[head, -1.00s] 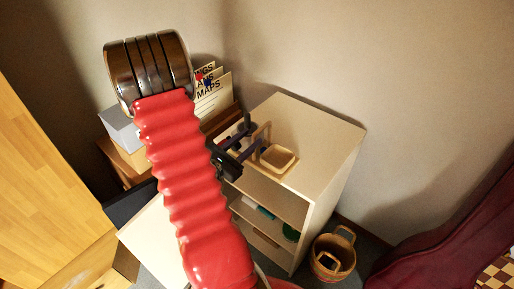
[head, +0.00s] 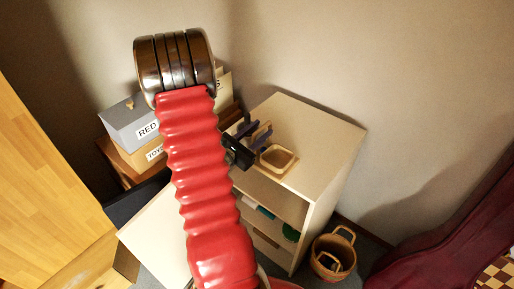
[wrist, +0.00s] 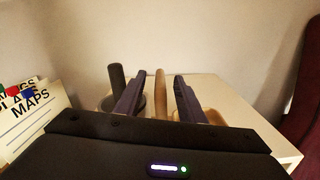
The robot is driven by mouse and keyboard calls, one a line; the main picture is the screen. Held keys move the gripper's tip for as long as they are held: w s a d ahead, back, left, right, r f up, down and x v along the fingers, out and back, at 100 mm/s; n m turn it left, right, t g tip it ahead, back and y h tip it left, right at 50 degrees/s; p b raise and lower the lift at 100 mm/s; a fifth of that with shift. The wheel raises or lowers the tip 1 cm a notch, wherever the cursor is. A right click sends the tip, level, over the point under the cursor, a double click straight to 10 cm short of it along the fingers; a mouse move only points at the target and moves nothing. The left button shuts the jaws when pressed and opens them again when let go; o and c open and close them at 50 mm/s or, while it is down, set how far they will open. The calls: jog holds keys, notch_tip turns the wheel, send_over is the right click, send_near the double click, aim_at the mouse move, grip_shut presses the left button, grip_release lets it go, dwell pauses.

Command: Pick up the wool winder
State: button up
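A slim light-wood upright (wrist: 160,92), which I take for part of the wool winder, stands on the top of the pale shelf unit (head: 325,130). In the head view this upright (head: 259,130) is partly hidden by my gripper's dark fingers. My gripper (wrist: 158,98) is open, with one finger on each side of the upright in the wrist view and a gap to each. I cannot tell how deep the upright sits between the fingers. The winder's lower part is hidden by my gripper body.
A square wooden tray (head: 277,158) is right beside the fingers. A grey bowl with a dark rod (wrist: 116,79) is left of them. Card folders (wrist: 27,105) stand further left. The unit's right top is clear. A basket (head: 333,256) is on the floor.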

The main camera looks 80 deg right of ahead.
jog(key=shift+s+d, duration=0.2)
jog(key=shift+d, duration=0.25)
jog(key=shift+c, duration=0.6)
grip_shut()
jog(key=shift+r, duration=0.1)
dwell(0.8)
